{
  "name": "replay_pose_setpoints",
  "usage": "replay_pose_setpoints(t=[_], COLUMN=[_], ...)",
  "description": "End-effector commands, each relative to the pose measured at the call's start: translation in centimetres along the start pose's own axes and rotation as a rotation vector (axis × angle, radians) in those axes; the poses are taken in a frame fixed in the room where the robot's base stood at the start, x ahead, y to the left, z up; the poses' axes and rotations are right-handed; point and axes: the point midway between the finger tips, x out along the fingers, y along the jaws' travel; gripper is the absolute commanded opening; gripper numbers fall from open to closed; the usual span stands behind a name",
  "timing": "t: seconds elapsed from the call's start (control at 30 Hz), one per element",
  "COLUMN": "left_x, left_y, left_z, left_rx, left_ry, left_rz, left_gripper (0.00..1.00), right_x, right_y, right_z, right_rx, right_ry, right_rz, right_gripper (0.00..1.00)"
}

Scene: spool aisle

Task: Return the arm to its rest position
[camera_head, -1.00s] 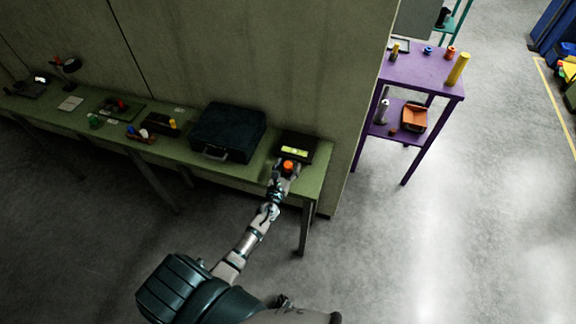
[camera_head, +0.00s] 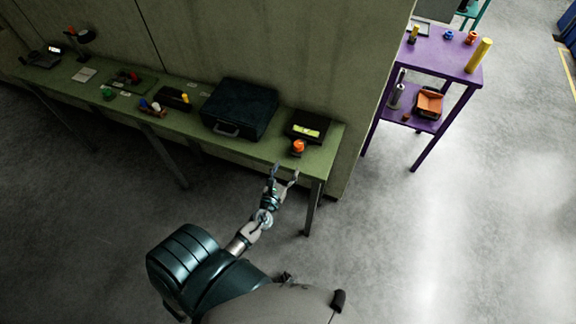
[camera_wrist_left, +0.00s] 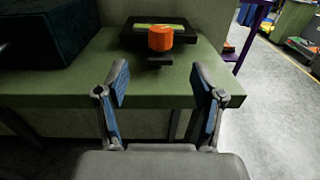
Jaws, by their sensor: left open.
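My left gripper (camera_head: 285,172) is open and empty, just off the front edge of the green bench (camera_head: 262,152). In the left wrist view its two blue-padded fingers (camera_wrist_left: 160,88) are spread apart, with nothing between them. An orange spool-like object (camera_head: 298,147) stands on the bench in front of the black device with a yellow-green display (camera_head: 307,126). The orange object also shows in the left wrist view (camera_wrist_left: 160,39), beyond the fingertips and apart from them. My right gripper is not in view.
A dark case (camera_head: 240,106) lies on the bench to the left of the device. A purple shelf table (camera_head: 440,52) with spools and a yellow cylinder (camera_head: 479,56) stands at the right. Bare grey floor (camera_head: 430,240) is open at the lower right.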

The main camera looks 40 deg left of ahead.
Motion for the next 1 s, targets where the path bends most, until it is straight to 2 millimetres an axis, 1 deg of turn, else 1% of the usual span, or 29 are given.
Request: replay_pose_setpoints(t=[0.27, 0.33, 0.37, 0.47, 0.5, 0.57, 0.6, 0.67, 0.7, 0.77, 0.8, 0.87, 0.9, 0.97, 1.0], left_x=[0.0, -0.1, -0.2, -0.9, -1.6, -3.0, -4.3, -6.7, -8.5, -11.5, -13.7, -17.4, -20.0, -24.1, -26.9], left_y=[0.0, 0.0, 0.0, 0.1, 0.2, 0.3, 0.3, 0.3, 0.3, 0.1, 0.1, 0.0, -0.1, -0.2, -0.3], left_z=[-0.1, -0.9, -1.6, -6.1, -8.8, -13.2, -16.4, -21.0, -23.9, -28.0, -30.5, -34.1, -36.2, -39.1, -40.7], left_rx=[-0.003, -0.031, -0.056, -0.219, -0.316, -0.487, -0.61, -0.794, -0.914, -1.089, -1.204, -1.369, -1.474, -1.621, -1.709], left_ry=[0.002, 0.02, 0.037, 0.138, 0.196, 0.294, 0.363, 0.459, 0.517, 0.595, 0.639, 0.691, 0.715, 0.731, 0.728], left_rz=[0.0, 0.003, 0.005, 0.03, 0.052, 0.103, 0.15, 0.238, 0.306, 0.425, 0.516, 0.668, 0.782, 0.966, 1.094], left_gripper=[0.68, 0.68, 0.68, 0.68, 0.68, 0.68, 0.68, 0.68, 0.68, 0.68, 0.68, 0.68, 0.68, 0.68, 0.68], right_x=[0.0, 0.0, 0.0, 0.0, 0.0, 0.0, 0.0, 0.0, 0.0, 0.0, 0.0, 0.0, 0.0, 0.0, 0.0], right_y=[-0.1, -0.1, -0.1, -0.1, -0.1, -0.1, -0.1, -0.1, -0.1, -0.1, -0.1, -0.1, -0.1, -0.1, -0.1], right_z=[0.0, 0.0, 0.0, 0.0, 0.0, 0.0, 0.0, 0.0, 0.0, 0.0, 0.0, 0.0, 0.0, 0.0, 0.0], right_rx=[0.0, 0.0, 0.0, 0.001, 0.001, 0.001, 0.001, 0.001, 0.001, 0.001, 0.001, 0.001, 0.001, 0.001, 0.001], right_ry=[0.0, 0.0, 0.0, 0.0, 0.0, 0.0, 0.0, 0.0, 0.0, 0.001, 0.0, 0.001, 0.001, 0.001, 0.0], right_rz=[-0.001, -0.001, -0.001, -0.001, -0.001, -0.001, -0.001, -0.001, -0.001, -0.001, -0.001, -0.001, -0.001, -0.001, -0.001], right_gripper=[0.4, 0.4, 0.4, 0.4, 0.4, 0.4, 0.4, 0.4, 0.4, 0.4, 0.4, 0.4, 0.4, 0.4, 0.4])
